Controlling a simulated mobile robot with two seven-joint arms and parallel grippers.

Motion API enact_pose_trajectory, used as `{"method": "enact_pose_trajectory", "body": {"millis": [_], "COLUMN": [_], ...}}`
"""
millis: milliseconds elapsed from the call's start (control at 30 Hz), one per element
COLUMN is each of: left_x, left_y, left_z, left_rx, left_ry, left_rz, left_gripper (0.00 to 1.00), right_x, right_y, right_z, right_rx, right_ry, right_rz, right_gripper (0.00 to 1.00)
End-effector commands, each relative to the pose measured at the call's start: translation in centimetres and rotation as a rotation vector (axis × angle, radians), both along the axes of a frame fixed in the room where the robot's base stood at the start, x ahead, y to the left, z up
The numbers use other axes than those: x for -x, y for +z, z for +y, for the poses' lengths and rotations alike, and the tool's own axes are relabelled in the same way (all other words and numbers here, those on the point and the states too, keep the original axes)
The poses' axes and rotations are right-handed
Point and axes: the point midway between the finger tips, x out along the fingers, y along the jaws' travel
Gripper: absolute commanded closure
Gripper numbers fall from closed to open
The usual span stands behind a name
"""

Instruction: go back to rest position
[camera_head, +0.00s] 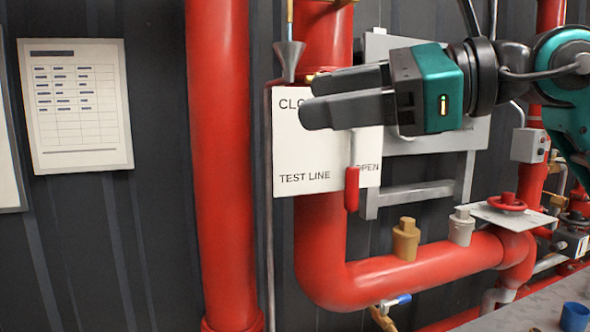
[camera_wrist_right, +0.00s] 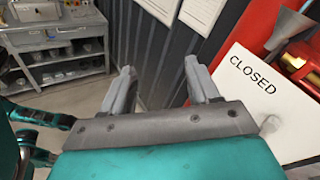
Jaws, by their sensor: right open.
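My right gripper (camera_head: 306,98) reaches in from the right in the head view, in front of the white test line sign. Its two dark fingers point left, stand apart and hold nothing. In the right wrist view the gripper (camera_wrist_right: 160,88) also shows open, with the dark wall and floor between its fingers. The white sign (camera_head: 300,160) reads "TEST LINE" and "OPEN", its upper part partly hidden by the gripper. In the wrist view the sign (camera_wrist_right: 255,105) shows "CLOSED". A red lever handle (camera_head: 352,190) hangs straight down over the sign. My left gripper does not show.
A thick red pipe (camera_head: 220,150) stands left of the sign. Another red pipe (camera_head: 420,272) bends right below it. A grey funnel (camera_head: 289,58) is above the sign. A paper chart (camera_head: 78,105) hangs on the dark wall. A grey workbench (camera_wrist_right: 55,45) shows in the wrist view.

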Motion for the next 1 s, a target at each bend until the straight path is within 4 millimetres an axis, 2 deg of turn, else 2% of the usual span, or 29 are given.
{"method": "enact_pose_trajectory", "body": {"millis": [33, 133, 267, 467, 567, 667, 767, 867, 967, 1000], "left_x": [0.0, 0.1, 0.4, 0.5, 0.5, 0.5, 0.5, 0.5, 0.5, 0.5], "left_y": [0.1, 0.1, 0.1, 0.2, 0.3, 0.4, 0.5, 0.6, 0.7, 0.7], "left_z": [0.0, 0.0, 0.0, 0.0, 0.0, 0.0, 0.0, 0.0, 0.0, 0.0], "left_rx": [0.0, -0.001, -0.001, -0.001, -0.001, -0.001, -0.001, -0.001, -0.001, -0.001], "left_ry": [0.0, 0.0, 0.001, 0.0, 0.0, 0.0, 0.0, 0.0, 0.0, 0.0], "left_rz": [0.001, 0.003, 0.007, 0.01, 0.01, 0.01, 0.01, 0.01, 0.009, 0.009], "left_gripper": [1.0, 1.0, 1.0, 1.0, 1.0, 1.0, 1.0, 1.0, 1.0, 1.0], "right_x": [-0.1, -0.3, -1.1, -3.6, -5.3, -6.8, -7.9, -8.2, -7.4, -6.7], "right_y": [-1.5, -3.4, -5.7, -10.1, -13.3, -17.5, -22.5, -28.5, -35.2, -38.0], "right_z": [0.7, 1.4, 1.4, -0.3, -1.8, -3.5, -5.4, -7.4, -9.2, -9.9], "right_rx": [-0.077, -0.238, -0.462, -0.839, -1.041, -1.248, -1.465, -1.687, -1.916, -2.009], "right_ry": [0.054, 0.141, 0.219, 0.266, 0.255, 0.22, 0.16, 0.073, -0.042, -0.098], "right_rz": [0.107, 0.305, 0.572, 0.993, 1.204, 1.409, 1.607, 1.796, 1.969, 2.032], "right_gripper": [0.4, 0.4, 0.4, 0.4, 0.4, 0.4, 0.4, 0.4, 0.4, 0.4]}}
